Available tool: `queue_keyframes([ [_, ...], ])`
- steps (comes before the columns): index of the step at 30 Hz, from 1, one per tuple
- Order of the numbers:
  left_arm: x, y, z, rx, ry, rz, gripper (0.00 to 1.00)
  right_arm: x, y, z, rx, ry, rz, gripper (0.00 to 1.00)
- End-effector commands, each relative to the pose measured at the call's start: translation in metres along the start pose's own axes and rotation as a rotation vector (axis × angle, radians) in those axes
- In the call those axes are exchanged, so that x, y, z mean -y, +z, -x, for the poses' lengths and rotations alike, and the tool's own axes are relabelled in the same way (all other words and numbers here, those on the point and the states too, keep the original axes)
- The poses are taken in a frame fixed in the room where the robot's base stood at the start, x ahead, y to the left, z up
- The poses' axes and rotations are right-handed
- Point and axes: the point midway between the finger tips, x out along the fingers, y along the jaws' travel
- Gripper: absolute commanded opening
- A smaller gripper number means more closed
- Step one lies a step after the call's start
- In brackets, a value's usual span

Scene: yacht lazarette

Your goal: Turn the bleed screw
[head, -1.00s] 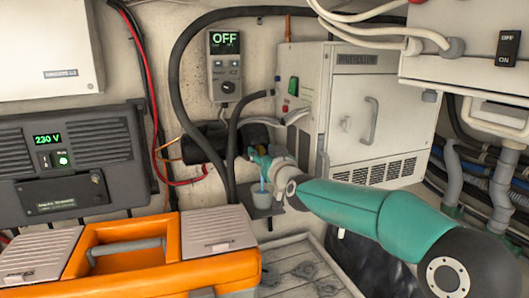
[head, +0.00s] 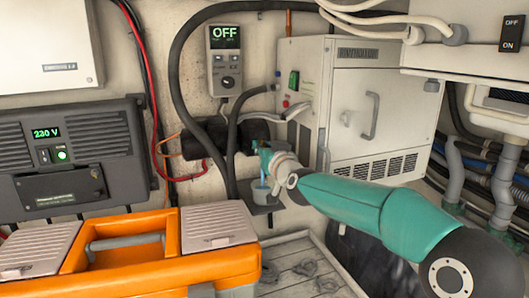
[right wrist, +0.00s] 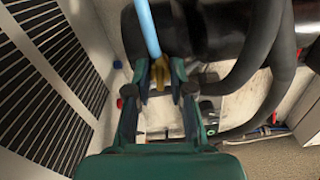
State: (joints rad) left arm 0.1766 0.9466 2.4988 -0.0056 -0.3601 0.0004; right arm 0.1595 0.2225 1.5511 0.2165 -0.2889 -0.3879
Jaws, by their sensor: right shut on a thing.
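The bleed screw, a small brass-coloured piece (right wrist: 159,74), sits between my right fingertips in the right wrist view. My right gripper (right wrist: 160,85) is shut on it. A light blue tube (right wrist: 147,27) runs up from beside the brass piece. In the head view my right gripper (head: 262,152) is at the dark cylindrical pump body (head: 205,140), and the screw is hidden by the fingers. My left gripper is not in view.
An orange toolbox (head: 120,212) stands front left. A white cabinet (head: 365,110) is just right of the gripper. Black hoses (head: 176,80) loop close around the pump. A control panel reading OFF (head: 225,60) hangs above. Grey slatted floor (head: 300,265) lies below.

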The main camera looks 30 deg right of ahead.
Motion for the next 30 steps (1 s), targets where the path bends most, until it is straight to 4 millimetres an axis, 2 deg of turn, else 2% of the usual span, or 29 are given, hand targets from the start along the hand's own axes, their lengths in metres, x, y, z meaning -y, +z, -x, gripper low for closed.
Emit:
queue_keyframes([
  [12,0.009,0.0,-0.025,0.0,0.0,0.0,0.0,-0.002,0.002,0.0,-0.003,0.0,-0.374,0.0],
  [30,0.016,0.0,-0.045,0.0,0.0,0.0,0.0,-0.005,0.002,0.001,-0.003,0.002,-0.945,0.0],
])
